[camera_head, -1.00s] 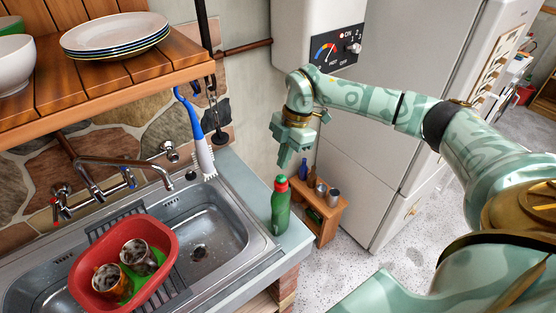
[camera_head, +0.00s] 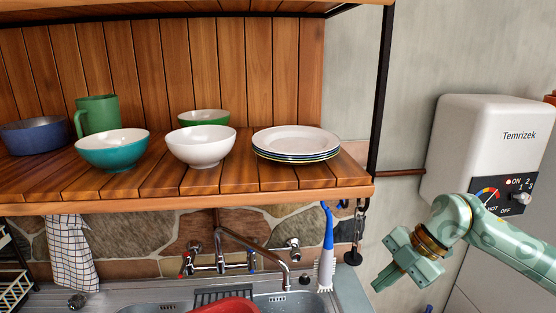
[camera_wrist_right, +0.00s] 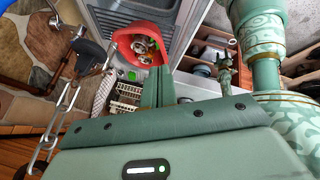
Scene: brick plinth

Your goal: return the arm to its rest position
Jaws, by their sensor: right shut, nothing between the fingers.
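My right arm comes in from the right edge of the head view, in pale green with a gold band. Its right gripper (camera_head: 379,284) is shut and empty, pointing down and left in the air. It is right of the shelf end and below the white water heater (camera_head: 495,145). In the right wrist view the closed fingers (camera_wrist_right: 165,86) stand side by side with nothing between them. My left gripper is not in view.
A wooden shelf (camera_head: 230,195) carries bowls, a green mug (camera_head: 97,114) and stacked plates (camera_head: 296,141). A blue-handled brush (camera_head: 327,250) hangs beneath its right end. The sink holds a red basin (camera_head: 226,306), also in the right wrist view (camera_wrist_right: 128,37).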

